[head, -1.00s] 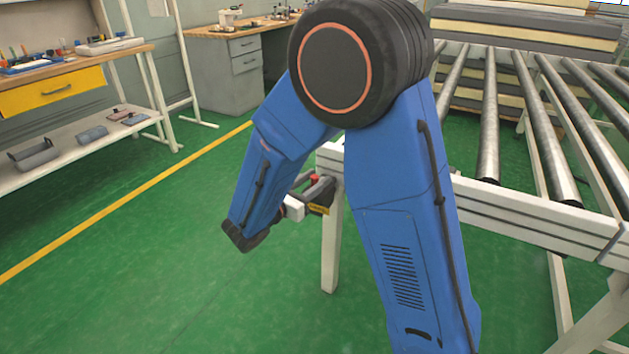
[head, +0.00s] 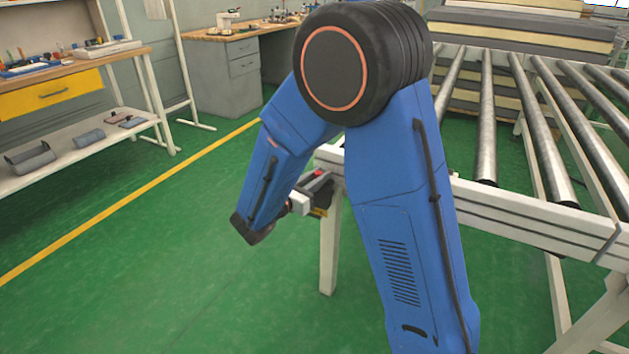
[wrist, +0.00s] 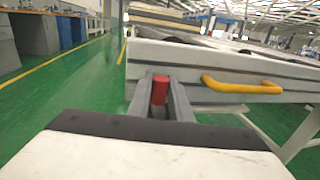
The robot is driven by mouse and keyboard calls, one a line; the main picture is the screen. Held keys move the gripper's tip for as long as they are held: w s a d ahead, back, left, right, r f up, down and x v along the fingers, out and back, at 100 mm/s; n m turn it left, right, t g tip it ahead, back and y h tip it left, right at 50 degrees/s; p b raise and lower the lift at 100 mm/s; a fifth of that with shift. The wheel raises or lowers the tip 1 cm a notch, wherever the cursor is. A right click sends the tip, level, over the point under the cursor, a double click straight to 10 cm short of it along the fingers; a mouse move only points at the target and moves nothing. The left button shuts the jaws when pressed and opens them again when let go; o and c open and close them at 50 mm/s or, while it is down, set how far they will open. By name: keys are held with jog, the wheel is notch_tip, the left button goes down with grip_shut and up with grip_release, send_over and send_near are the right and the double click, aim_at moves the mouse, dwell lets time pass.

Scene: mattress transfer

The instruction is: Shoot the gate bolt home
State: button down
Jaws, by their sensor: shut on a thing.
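A red knob (wrist: 159,90) stands upright between the two grey fingers of my gripper (wrist: 160,97) in the wrist view. My gripper is shut on it, beside the end of the white conveyor frame. In the head view the red knob (head: 319,173) shows as a small spot at the frame's near left corner, next to my gripper (head: 322,183). My arm covers part of this area. The rest of the bolt, and how far it is slid, cannot be made out.
A yellow handle (wrist: 240,86) is on the frame's side, right of my gripper. The roller conveyor (head: 540,218) fills the right, with stacked mattresses (head: 520,30) behind. A workbench (head: 60,92) stands at the left. The green floor between is clear.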

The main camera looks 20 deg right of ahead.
jog(key=c, duration=1.6)
grip_release()
jog(key=shift+w+d, duration=0.15)
jog(key=v, duration=1.7)
jog(key=shift+r, duration=0.1)
